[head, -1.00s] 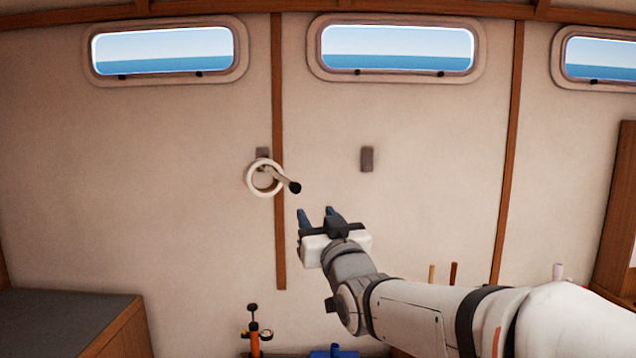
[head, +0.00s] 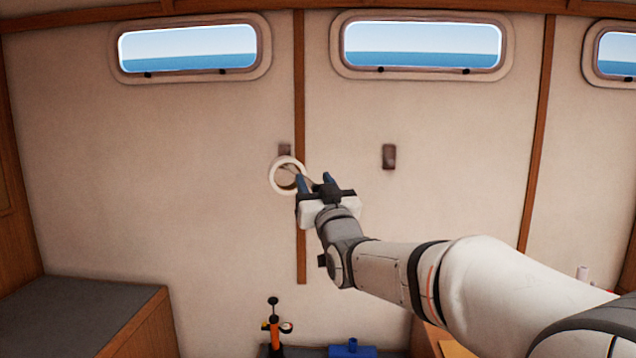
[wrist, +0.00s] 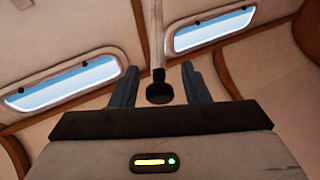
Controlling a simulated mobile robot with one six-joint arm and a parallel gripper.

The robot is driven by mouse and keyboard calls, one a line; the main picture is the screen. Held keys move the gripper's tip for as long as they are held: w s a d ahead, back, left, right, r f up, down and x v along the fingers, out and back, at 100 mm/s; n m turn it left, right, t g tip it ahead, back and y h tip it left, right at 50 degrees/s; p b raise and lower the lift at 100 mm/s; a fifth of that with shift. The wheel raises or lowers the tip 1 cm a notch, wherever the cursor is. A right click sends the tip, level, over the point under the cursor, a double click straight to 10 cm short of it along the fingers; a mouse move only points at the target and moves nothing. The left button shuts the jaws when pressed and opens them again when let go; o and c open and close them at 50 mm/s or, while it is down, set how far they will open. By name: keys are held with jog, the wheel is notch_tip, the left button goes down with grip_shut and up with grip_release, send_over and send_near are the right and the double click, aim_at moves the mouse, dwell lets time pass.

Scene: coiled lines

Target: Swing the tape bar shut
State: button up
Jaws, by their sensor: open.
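The tape bar stands out from a small dark bracket (head: 285,150) on the wall, with a ring-shaped roll of white tape (head: 272,176) hanging on it. My gripper (head: 314,181) is open at the bar's free end, just right of the roll. In the wrist view the pale bar (wrist: 157,35) and its black end knob (wrist: 160,93) show between my two blue fingers (wrist: 160,84), with gaps on both sides. In the head view my fingers hide the knob. A second dark wall piece (head: 389,156), which looks like the catch, is on the wall to the right, apart from the bar.
Wooden battens (head: 300,240) run down the pale wall, and windows (head: 422,45) line its top. A grey-topped bench (head: 75,305) is at lower left. An orange pump-like object (head: 274,328) and a blue item (head: 351,349) are low down. The wall between bar and catch is clear.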

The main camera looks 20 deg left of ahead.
jog(key=shift+c, duration=0.2)
grip_shut()
